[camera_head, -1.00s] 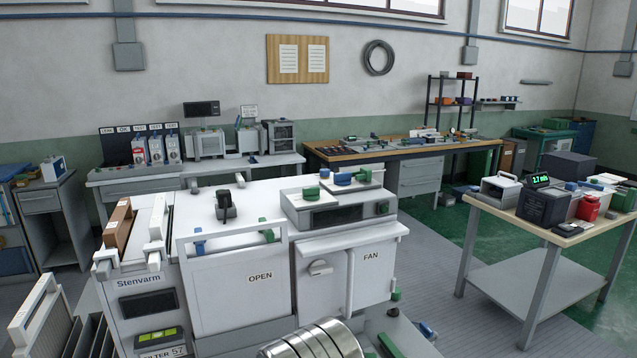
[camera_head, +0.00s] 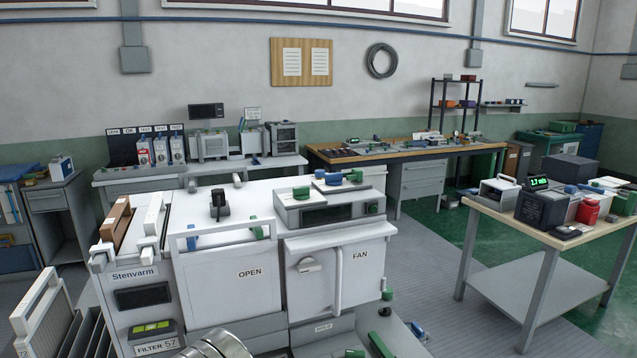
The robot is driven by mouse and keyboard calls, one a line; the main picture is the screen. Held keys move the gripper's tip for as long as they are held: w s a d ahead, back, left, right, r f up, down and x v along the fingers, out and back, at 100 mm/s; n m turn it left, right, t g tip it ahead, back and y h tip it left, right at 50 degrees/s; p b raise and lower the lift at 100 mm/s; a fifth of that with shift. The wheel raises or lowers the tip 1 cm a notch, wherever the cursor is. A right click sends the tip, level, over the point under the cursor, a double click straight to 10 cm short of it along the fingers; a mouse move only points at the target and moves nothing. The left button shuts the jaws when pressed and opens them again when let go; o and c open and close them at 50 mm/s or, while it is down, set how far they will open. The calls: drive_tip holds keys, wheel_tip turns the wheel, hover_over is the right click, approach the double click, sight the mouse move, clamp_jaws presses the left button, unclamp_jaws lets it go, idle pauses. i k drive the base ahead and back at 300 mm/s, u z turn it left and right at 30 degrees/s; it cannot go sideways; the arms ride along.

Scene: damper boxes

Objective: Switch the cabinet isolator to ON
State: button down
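The white cabinet (camera_head: 225,300) marked Stenvarm stands in front of me, with one panel lettered OPEN and another lettered FAN. A black upright handle on a small base (camera_head: 219,206) stands on its top surface. A light grey turn handle (camera_head: 310,265) sits on the FAN panel. I cannot tell for sure which of these is the isolator, and no ON marking is readable. A banded metal part of my own arm shows at the bottom edge. My gripper is not in view.
A grey control box (camera_head: 328,213) with green and blue parts sits on the cabinet's right top. A slotted rack (camera_head: 60,318) stands at the left. A loaded table (camera_head: 500,210) stands at the right, with open floor (camera_head: 430,245) between it and the cabinet.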

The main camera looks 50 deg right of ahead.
sight(332, 179)
drive_tip(key=u, duration=0.05)
drive_tip(key=k, duration=0.9)
drive_tip(key=z, duration=0.55)
drive_tip(key=i, duration=0.95)
